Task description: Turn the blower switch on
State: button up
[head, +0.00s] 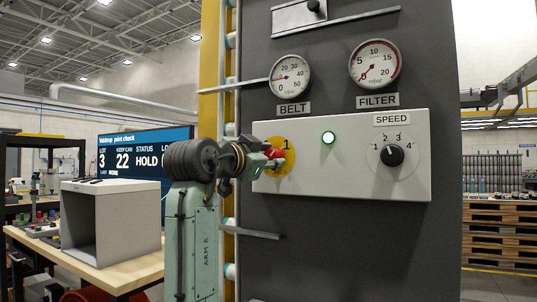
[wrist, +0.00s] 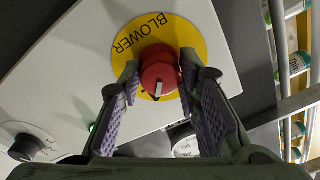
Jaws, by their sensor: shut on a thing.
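The blower switch is a red round knob (wrist: 160,72) on a yellow disc (wrist: 197,42) lettered BLOWER. It also shows in the head view as a red knob (head: 275,153) at the left end of a pale control box (head: 345,178). A "1" shows at the disc's upper right there. My gripper (head: 268,160) is at the knob, its fingers on either side. In the wrist view my gripper (wrist: 159,78) is shut on the knob. A white mark on the knob points toward the picture's bottom. Which disc mark it faces is unclear, as the fingers hide part of the disc.
A green lamp (head: 328,137) glows on the box, with a black SPEED dial (head: 395,155) to its right. Above are the BELT gauge (head: 290,75) and FILTER gauge (head: 375,63). A thin bar (head: 235,82) juts left. A table (head: 90,264) stands left.

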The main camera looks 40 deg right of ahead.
jog(key=shift+r+m, duration=0.1)
jog(key=shift+m, duration=0.5)
jog(key=o, duration=1.1)
jog(key=shift+o, duration=0.2)
jog(key=v, duration=1.2)
jog(key=shift+w+a, duration=0.15)
